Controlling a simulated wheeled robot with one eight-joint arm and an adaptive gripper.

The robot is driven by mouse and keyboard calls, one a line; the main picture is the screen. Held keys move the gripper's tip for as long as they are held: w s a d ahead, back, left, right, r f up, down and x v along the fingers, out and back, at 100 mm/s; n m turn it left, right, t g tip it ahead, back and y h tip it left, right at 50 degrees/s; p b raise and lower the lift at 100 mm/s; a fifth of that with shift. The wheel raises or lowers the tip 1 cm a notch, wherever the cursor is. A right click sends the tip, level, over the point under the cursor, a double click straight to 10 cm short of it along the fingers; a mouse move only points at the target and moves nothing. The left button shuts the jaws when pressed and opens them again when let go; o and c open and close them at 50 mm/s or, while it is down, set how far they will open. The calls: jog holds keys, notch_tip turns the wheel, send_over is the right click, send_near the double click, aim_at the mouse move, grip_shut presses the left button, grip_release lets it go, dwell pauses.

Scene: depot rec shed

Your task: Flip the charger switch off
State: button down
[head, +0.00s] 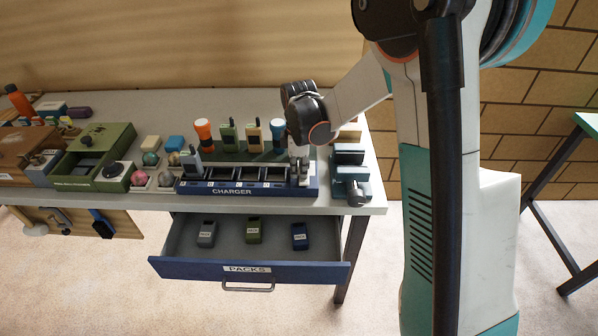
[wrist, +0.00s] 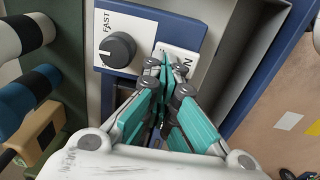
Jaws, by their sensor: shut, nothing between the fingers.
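The blue charger (head: 237,190) stands along the front of the bench, with its name on the front face. My gripper (head: 300,178) is over the charger's right end, pointing down. In the wrist view my gripper (wrist: 164,62) is shut and empty, its teal fingertips together over a white plate (wrist: 187,62) whose label partly shows, ending in "N". The switch itself is hidden behind the fingertips; I cannot tell its position or whether I touch it. Next to the plate is a black knob (wrist: 117,50) on a white panel marked "FAST".
An open drawer (head: 248,269) marked "PACKS" holds a grey, a green and a blue pack. Handheld devices and torches stand behind the charger. A teal and dark device (head: 350,172) sits close on its right. Boxes and balls crowd the left.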

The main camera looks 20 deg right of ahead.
jog(key=shift+f, duration=0.25)
jog(key=shift+s+a, duration=0.15)
jog(key=shift+s, duration=0.45)
jog(key=w+r+p, duration=0.1)
jog(key=r+p, duration=0.1)
jog(key=r, duration=0.5)
jog(key=w+d+r+p, duration=0.1)
jog(key=w+r+p, duration=0.1)
jog(key=r, duration=0.5)
jog(key=shift+p, duration=0.6)
